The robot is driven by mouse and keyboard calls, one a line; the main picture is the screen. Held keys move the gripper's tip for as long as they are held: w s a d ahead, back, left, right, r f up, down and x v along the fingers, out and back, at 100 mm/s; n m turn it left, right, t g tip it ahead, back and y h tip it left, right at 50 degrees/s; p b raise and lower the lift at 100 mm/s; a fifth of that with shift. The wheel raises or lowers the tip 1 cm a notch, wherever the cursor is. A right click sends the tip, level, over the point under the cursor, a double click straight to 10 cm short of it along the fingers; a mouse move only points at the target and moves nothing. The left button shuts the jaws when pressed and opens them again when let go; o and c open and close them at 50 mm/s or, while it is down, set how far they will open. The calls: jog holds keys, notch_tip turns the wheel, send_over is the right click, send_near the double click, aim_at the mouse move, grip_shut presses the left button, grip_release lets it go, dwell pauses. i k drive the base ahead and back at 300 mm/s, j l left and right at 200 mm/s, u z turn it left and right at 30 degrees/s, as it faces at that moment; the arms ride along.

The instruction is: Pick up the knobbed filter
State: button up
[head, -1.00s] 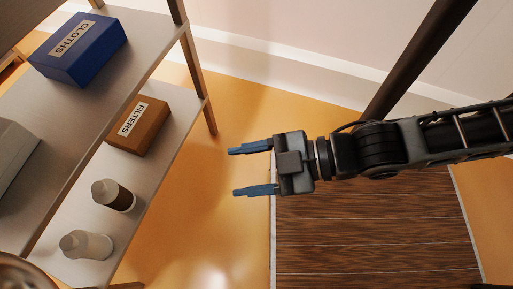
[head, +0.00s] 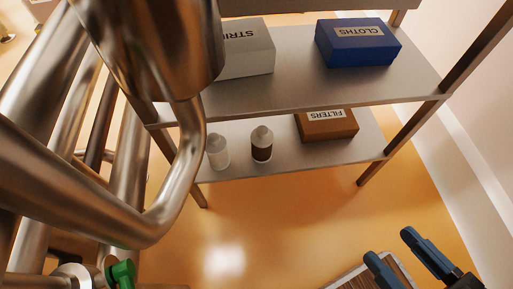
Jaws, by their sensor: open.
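I cannot make out a knobbed filter in the head view. A brown box labelled FILTERS (head: 327,125) sits on the lower shelf, and I cannot see inside it. My gripper (head: 389,245) is at the bottom right, with its two blue fingers apart and nothing between them. It is well apart from the shelf and the box, over the floor near the edge of a dark wooden mat.
Two bottles, one white (head: 217,152) and one with a brown band (head: 261,146), stand on the lower shelf (head: 225,175). A blue CLOTHS box (head: 357,45) and a white box (head: 249,52) sit above. Metal pipework (head: 150,225) fills the left; a green knob (head: 121,273) shows below. Floor between is clear.

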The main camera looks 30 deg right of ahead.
aim_at(216, 149)
jog(key=i+l+u, duration=0.1)
jog(key=u, duration=0.3)
jog(key=l+u, duration=0.6)
jog(key=u, duration=0.15)
